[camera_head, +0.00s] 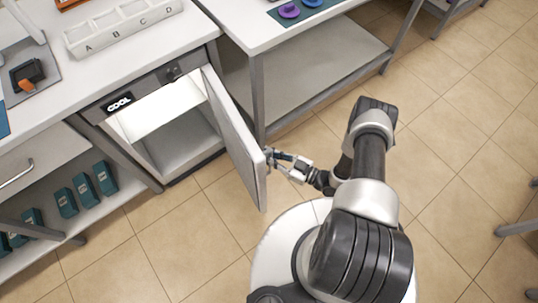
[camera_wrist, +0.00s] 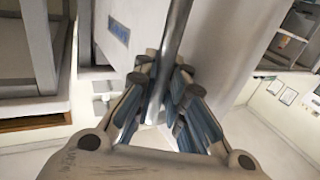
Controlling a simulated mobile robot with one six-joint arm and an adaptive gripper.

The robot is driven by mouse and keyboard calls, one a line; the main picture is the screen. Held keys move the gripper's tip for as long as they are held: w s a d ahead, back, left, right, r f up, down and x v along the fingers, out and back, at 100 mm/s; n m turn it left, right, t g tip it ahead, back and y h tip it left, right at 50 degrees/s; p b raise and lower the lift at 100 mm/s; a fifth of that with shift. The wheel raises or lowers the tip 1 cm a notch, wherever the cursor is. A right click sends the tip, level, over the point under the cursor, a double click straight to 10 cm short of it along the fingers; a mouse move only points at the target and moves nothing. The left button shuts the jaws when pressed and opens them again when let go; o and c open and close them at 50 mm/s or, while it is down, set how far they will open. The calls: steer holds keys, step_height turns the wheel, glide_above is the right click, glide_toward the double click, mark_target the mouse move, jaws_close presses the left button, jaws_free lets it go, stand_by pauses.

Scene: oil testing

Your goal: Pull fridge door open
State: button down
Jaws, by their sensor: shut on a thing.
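The fridge (camera_head: 160,125) is a small grey unit marked COOL under the counter, with a pale empty-looking interior. Its door (camera_head: 235,140) stands wide open, swung out from the right side of the opening toward the front. My gripper (camera_head: 270,157) is at the door's outer free edge, on its right-hand face. In the wrist view, my gripper (camera_wrist: 165,95) is closed around a grey metal bar, the door handle (camera_wrist: 177,40). The handle is mostly hidden in the head view.
A table with a lower shelf (camera_head: 320,80) stands close to the right of the door. A drawer and a shelf with several teal boxes (camera_head: 85,190) are at the left. A labelled white tray (camera_head: 120,25) sits on the counter. Tiled floor (camera_head: 450,130) is clear at right.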

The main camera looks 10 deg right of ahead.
steer(key=shift+s+a+f, duration=0.2)
steer(key=shift+s, duration=0.1)
steer(key=c, duration=1.9)
jaws_free()
steer(key=shift+s+d+r, duration=0.1)
steer(key=o, duration=0.3)
steer(key=shift+w+d, duration=0.1)
steer(key=shift+w, duration=0.1)
steer(key=v, duration=1.2)
steer(key=shift+w+r, duration=0.1)
